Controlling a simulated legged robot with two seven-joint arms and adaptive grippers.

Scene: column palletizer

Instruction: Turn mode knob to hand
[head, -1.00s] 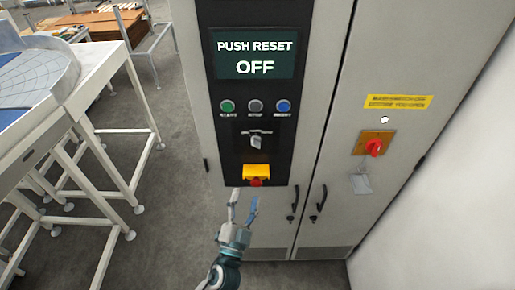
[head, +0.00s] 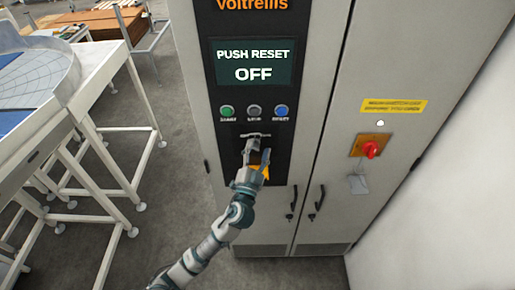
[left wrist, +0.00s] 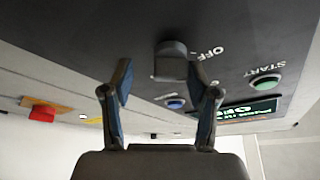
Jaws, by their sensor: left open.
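The mode knob (head: 251,142) is a grey selector on the black control panel, under the row of three buttons. My left gripper (head: 257,153) reaches up to it from below, hiding part of it in the head view. In the left wrist view the knob (left wrist: 171,62) stands ahead of and between the two spread fingertips (left wrist: 157,78), with "OFF" printed beside it. The fingers are open, and I see no clear contact with the knob. My right gripper is not in view.
The display (head: 254,63) reads "PUSH RESET OFF". Green, grey and blue buttons sit above the knob. A red switch (head: 371,149) is on the right cabinet door. A conveyor table (head: 95,75) stands left.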

